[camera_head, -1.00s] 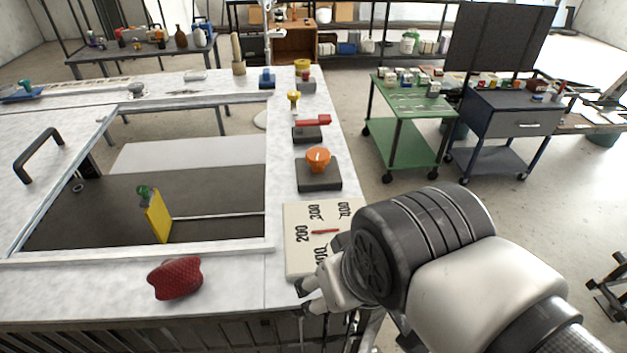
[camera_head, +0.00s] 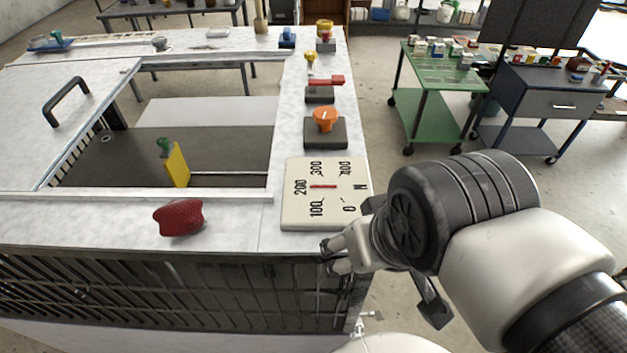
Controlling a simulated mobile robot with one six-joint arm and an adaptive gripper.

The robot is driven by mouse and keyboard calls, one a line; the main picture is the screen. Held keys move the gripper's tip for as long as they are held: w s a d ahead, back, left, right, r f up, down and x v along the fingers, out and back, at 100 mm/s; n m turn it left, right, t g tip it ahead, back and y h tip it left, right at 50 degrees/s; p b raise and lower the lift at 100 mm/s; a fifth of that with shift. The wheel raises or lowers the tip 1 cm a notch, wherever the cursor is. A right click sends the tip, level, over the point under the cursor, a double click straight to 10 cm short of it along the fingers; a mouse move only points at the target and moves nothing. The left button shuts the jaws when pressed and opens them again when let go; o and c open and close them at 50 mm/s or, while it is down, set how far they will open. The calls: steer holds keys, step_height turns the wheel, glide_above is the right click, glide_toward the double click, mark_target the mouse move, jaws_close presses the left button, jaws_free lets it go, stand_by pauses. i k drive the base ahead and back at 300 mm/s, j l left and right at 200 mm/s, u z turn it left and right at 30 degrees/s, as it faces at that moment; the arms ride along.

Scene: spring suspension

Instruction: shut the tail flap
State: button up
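No part in view is marked as the tail flap, and I cannot tell for certain which one it is. A pale panel with a black bar handle (camera_head: 67,101) lies at the left of the bench-top opening. A yellow plate with a green knob (camera_head: 177,165) stands upright inside the opening. A dark slatted front face (camera_head: 180,290) runs below the bench's near edge. My gripper (camera_head: 328,256) is at the near right corner, just below the dial plate, with its fingertips apart and nothing seen between them. The arm hides what lies behind it.
On the pale bench top (camera_head: 235,235) are a red lump (camera_head: 179,217), a dial plate with numbers (camera_head: 296,215), an orange knob (camera_head: 325,119) and a red lever (camera_head: 326,82). A green cart (camera_head: 440,75) and a blue-grey cart (camera_head: 550,104) stand right. Floor between bench and carts is clear.

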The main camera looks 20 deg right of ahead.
mark_target(239, 110)
steer(key=l+z, duration=0.15)
steer(key=z, duration=0.15)
steer(key=i+l+z, duration=0.3)
steer(key=i+l, duration=0.4)
steer(key=l, duration=0.35)
steer(key=i+l+z, duration=0.35)
steer(key=i+l, duration=0.45)
steer(key=i+j+u, duration=0.1)
steer(key=i+u, duration=0.15)
steer(key=i, duration=0.4)
steer(key=i+u, duration=0.25)
steer(key=i, duration=0.4)
steer(key=i+l+u, duration=0.25)
steer(key=i, duration=0.4)
steer(key=i+j+u, duration=0.1)
steer(key=i+u, duration=0.8)
steer(key=i+l+u, duration=0.3)
steer(key=i+u, duration=0.15)
steer(key=i+l+u, duration=1.4)
